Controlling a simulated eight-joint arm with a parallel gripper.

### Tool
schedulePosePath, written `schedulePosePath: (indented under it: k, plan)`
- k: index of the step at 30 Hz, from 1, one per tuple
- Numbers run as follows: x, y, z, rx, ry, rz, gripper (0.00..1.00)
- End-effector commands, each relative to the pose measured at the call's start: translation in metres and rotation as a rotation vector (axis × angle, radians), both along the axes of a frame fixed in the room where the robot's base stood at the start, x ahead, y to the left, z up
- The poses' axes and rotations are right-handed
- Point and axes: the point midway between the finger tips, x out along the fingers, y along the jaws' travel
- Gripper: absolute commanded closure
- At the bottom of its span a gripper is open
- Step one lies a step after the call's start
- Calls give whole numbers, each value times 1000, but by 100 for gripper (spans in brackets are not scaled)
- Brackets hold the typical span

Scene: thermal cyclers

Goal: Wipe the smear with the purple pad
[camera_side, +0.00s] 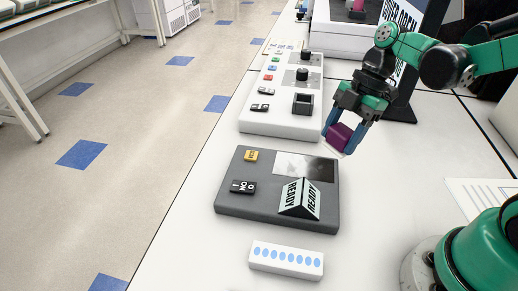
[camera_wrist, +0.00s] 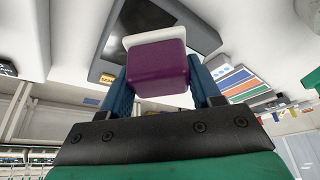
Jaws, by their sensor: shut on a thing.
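My gripper (camera_side: 343,138) is shut on the purple pad (camera_side: 339,137), which has a white layer along its lower edge. The pad is held above the white table, beyond the back right corner of the dark grey device (camera_side: 228,207). In the wrist view the pad (camera_wrist: 158,70) sits between the two blue fingers of my gripper (camera_wrist: 160,75). The pad is apart from the panel.
A folded READY sign (camera_side: 301,198) stands on the grey device in front of the panel. A yellow button (camera_side: 251,155) and a black switch (camera_side: 243,187) are at its left. A white control box (camera_side: 270,121) stands behind, and a white strip with blue ovals (camera_side: 286,260) in front.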

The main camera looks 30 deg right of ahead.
Motion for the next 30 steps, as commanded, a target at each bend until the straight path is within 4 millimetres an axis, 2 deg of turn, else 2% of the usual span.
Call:
schedulePosePath:
  k: [8, 25, 28, 30]
  plan:
    - [0, 0, 20, 0, 0, 0, 92]
    - [1, 1, 21, 0, 0, 4, 92]
    - [8, 10, 26, 0, 0, 39, 92]
    - [18, 24, 32, 0, 0, 91, 92]
